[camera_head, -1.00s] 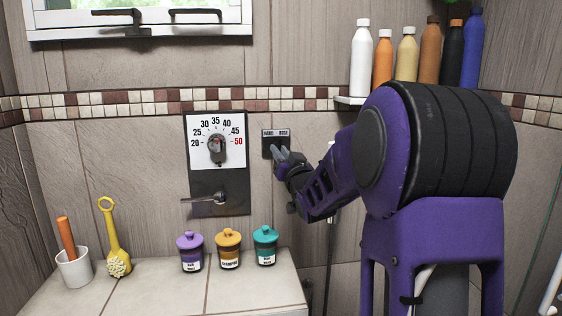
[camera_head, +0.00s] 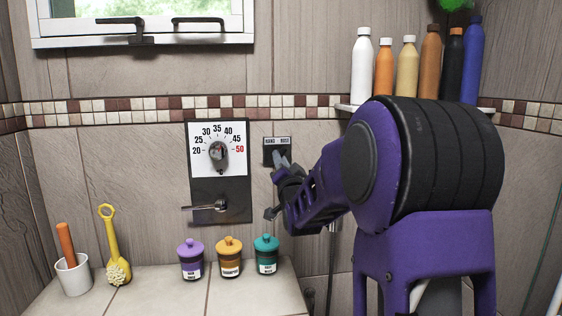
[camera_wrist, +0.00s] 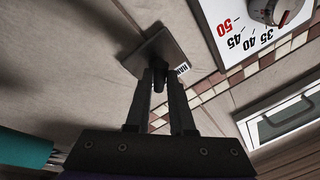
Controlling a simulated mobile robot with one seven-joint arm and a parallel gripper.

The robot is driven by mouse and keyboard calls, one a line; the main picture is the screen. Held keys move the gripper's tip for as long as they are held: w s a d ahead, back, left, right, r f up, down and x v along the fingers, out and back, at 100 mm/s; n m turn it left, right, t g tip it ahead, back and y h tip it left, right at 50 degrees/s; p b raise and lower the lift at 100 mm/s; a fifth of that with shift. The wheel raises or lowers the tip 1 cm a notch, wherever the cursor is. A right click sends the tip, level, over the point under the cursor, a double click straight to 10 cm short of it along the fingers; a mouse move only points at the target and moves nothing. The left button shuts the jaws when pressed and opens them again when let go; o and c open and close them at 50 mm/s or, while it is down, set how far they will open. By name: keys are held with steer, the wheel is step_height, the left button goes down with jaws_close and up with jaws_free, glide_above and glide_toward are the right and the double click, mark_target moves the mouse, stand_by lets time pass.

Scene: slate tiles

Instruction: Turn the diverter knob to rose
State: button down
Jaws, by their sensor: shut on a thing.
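The diverter plate (camera_head: 277,143) is a small dark square on the wall, right of the temperature dial, with a light strip on top lettered HAND at left and ROSE at right. In the wrist view the plate (camera_wrist: 160,48) is seen tilted, with the dark diverter knob (camera_wrist: 158,76) at its middle. My gripper (camera_wrist: 159,82) has both fingertips around this knob and is shut on it. In the head view my gripper (camera_head: 280,160) covers the knob, so its setting is hard to tell there.
A temperature dial (camera_head: 217,151) and a lever (camera_head: 207,207) sit just left. Three lidded jars, purple (camera_head: 191,260), amber (camera_head: 229,258) and teal (camera_head: 266,255), stand on the ledge below. Several bottles stand on a shelf at upper right. A window is above.

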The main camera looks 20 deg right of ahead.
steer(key=shift+r, duration=0.3)
steer(key=c, duration=0.8)
jaws_free()
steer(key=shift+f, duration=0.1)
steer(key=shift+d+f, duration=0.1)
steer(key=shift+f, duration=0.15)
